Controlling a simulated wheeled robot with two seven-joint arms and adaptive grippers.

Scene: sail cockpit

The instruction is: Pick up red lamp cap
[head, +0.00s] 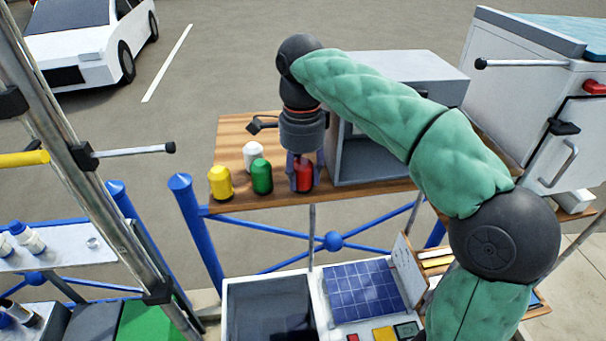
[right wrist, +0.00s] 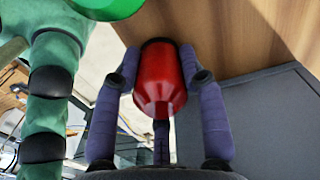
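The red lamp cap (head: 304,176) stands near the front edge of the wooden shelf (head: 232,132) in the head view, at the right end of a group of caps. My right gripper (head: 301,167) comes down over it from above, with purple fingers on its sides. In the right wrist view the red cap (right wrist: 165,78) sits between the fingers of the right gripper (right wrist: 163,68). The fingertips bend inward against its sides, with no clear gap. The cap's base appears to be at the shelf. My left gripper is not in view.
A green cap (head: 262,177) stands close left of the red one, with a white cap (head: 253,154) and a yellow cap (head: 220,183) beyond. A grey open box (head: 372,165) stands close on the right. Blue rails (head: 333,241) and a solar panel (head: 361,292) lie below.

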